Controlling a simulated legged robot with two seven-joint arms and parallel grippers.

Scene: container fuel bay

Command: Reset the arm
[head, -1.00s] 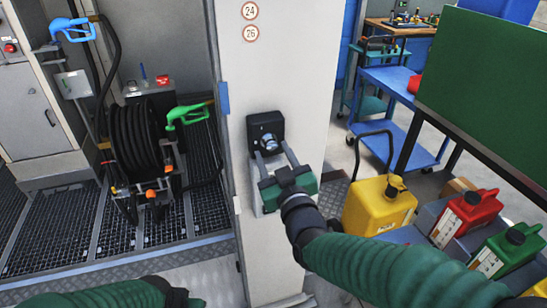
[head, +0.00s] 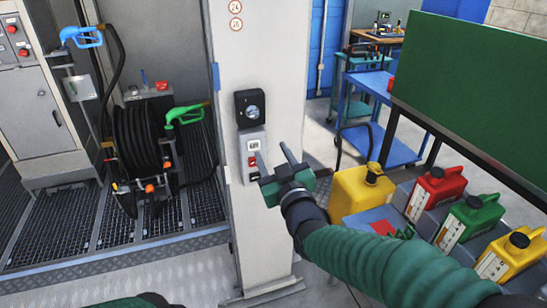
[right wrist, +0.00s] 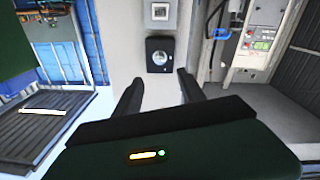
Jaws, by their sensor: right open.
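My right gripper (head: 272,158) is open and empty, in front of the white pillar (head: 270,70) and a little right of its control box. Its two fingers also show apart in the right wrist view (right wrist: 158,88), with nothing between them. On the pillar is a black square socket with a round metal knob (head: 250,110); it also shows in the right wrist view (right wrist: 159,55). Below it is a grey box (head: 252,150) with a small display and a red button. The gripper is apart from the knob. Of my left arm only a dark green edge shows at the bottom; its gripper is out of frame.
At left are a hose reel (head: 140,140), a green nozzle (head: 184,115) and a blue nozzle (head: 80,37). At right are a yellow can (head: 358,190), a red can (head: 435,192), a green can (head: 468,222), a blue cart (head: 385,140) and a green board (head: 475,70).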

